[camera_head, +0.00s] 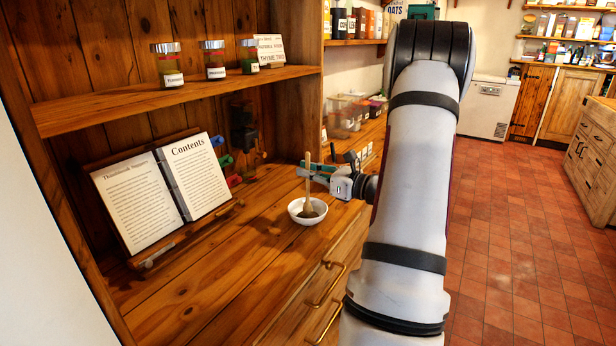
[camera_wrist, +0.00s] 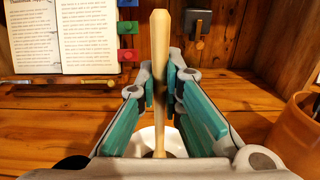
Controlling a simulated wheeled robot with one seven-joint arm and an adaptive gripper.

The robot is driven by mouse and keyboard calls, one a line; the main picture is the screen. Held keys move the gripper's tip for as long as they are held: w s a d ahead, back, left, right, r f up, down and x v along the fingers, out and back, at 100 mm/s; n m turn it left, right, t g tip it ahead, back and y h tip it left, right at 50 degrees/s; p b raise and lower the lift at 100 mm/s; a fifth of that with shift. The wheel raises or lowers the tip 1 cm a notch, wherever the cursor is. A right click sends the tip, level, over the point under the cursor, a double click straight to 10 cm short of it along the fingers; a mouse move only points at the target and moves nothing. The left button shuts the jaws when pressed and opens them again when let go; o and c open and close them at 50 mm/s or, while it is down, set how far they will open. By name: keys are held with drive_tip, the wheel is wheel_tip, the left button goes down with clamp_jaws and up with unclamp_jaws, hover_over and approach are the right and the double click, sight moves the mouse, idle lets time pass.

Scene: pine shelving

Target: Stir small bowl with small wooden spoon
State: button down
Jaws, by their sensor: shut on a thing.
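The small white bowl (camera_head: 297,212) stands on the wooden counter, with something dark inside it. The small wooden spoon (camera_head: 308,187) stands nearly upright, its lower end down in the bowl. My gripper (camera_head: 312,171) is shut on the spoon's handle above the bowl. In the wrist view, the green fingers of my gripper (camera_wrist: 167,88) close on both sides of the spoon handle (camera_wrist: 160,50). Part of the bowl (camera_wrist: 145,140) shows below between the fingers; its contents are mostly hidden there.
An open recipe book (camera_head: 135,200) rests on a stand left of the bowl. Labelled jars (camera_head: 214,60) stand on the shelf above. Plastic containers (camera_head: 345,115) sit farther back on the counter. A brown pot-like object (camera_wrist: 300,135) is at the right in the wrist view. The counter's front left is clear.

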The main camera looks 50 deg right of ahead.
drive_tip(key=shift+r+p, duration=2.75)
drive_tip(key=shift+r, duration=1.8)
drive_tip(key=shift+s+f, duration=0.1)
